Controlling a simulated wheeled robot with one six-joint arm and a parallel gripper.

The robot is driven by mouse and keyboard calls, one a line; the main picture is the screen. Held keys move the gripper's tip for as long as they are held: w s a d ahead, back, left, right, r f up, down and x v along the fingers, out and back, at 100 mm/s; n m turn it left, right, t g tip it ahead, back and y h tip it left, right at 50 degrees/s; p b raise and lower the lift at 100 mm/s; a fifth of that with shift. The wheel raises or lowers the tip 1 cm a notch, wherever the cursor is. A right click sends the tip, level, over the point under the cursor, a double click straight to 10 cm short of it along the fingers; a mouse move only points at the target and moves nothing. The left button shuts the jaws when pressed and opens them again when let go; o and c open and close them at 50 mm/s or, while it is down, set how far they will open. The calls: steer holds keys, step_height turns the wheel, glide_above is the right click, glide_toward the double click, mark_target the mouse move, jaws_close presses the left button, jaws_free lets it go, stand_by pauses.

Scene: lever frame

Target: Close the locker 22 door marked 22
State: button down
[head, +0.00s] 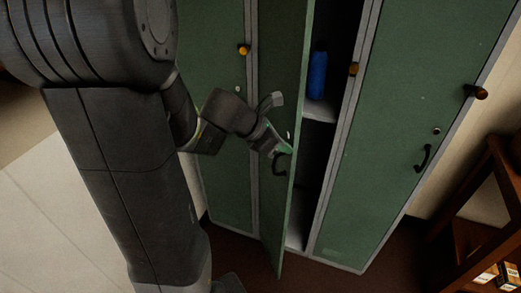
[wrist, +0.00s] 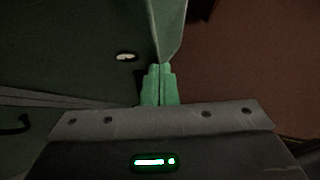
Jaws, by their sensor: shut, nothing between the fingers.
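The middle green locker door (head: 280,70) stands partly open, swung outward from its locker. No number 22 is readable on it. It has a black handle (head: 281,164) and a small pale oval fitting, which also shows in the wrist view (wrist: 126,56). My gripper (head: 284,149) is at the front of this door, near its free edge and just above the handle. In the wrist view my green fingers (wrist: 160,70) are together and empty, close to the door's edge (wrist: 168,25). I cannot tell whether they touch it.
Inside the open locker a blue bottle (head: 317,76) stands on a pale shelf (head: 320,107). Shut green doors stand left (head: 215,120) and right (head: 385,130), the right one with a black handle (head: 423,158). A wooden rack (head: 485,190) is at the far right. Brown floor lies in front.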

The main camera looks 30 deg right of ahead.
steer(key=w+d+n+t+p, duration=0.1)
steer(key=d+n+t, duration=0.3)
steer(key=d, duration=1.5)
steer(key=shift+n+p, duration=0.5)
steer(key=shift+p, duration=0.4)
